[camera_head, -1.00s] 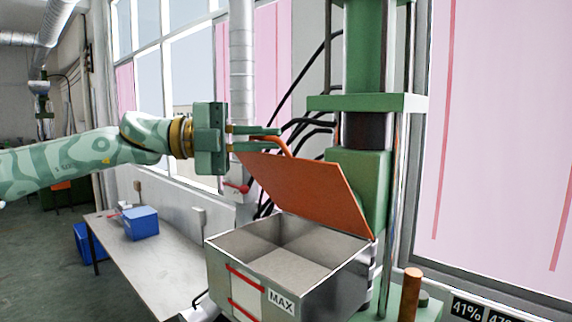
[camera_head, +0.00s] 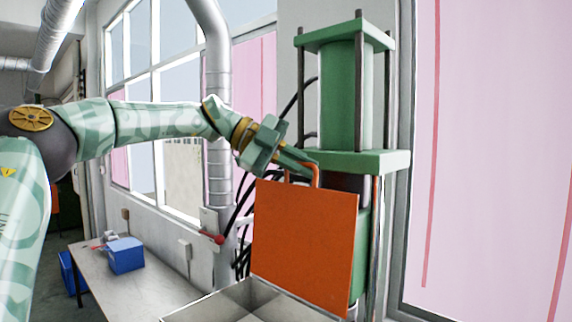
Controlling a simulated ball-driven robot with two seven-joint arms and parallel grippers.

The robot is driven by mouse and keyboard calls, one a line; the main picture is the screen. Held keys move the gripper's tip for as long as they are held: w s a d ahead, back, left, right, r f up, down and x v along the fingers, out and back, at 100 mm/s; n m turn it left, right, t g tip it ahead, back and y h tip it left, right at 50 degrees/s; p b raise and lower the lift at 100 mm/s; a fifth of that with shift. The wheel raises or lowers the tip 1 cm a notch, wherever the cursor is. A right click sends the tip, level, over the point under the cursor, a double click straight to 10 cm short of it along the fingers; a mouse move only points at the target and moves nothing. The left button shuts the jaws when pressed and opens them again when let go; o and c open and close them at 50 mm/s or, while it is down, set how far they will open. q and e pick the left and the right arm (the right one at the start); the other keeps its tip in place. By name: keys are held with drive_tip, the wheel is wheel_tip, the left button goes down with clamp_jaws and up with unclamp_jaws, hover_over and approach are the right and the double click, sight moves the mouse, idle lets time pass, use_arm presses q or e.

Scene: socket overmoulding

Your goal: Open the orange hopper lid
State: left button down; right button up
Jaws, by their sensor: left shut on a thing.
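The orange hopper lid (camera_head: 305,245) stands nearly upright at the back edge of the metal hopper (camera_head: 236,301). The hopper's open top shows at the bottom of the picture, and its lower part is cut off by the frame. My left gripper (camera_head: 312,168) reaches in from the left and is shut on the lid's orange handle (camera_head: 317,177) at the lid's top edge. My right gripper is not in view.
A green press (camera_head: 345,95) with a wide plate and steel rods stands just behind the lid. A low table (camera_head: 128,285) with a blue bin (camera_head: 126,255) is at the left. A red-handled lever (camera_head: 212,238) is on the wall.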

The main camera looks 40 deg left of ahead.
use_arm(q)
drive_tip(key=shift+w+f+g, duration=0.25)
drive_tip(key=shift+w+g, duration=0.05)
drive_tip(key=shift+w, duration=0.6)
drive_tip(key=c, duration=1.5)
unclamp_jaws()
drive_tip(key=shift+c, duration=0.2)
drive_tip(key=v, duration=1.6)
drive_tip(key=shift+r, duration=0.15)
drive_tip(key=shift+s, duration=0.15)
